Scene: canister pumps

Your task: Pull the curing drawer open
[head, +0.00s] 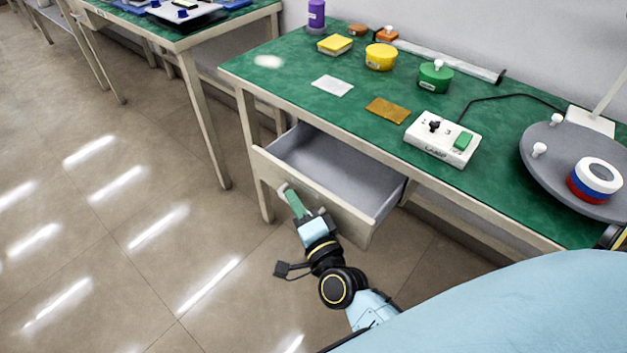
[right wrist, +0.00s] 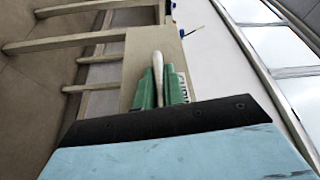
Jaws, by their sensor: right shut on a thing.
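The curing drawer (head: 318,190) hangs under the green-topped bench and stands pulled out, with its grey empty inside in view in the head view. My right gripper (head: 291,196) is at the left part of the drawer's front, its green fingers shut on the drawer handle (head: 284,187). In the right wrist view the fingers (right wrist: 160,92) close around the pale handle bar (right wrist: 157,75), with the beige drawer front (right wrist: 135,70) behind and part of a label beside it. My left gripper is not in the frames.
The green bench top (head: 300,85) holds a white switch box (head: 442,138), a green canister (head: 435,76), a yellow canister (head: 381,57) and a grey round plate (head: 545,150). Another bench (head: 185,40) stands at the back left. The tiled floor (head: 130,240) left of the drawer is clear.

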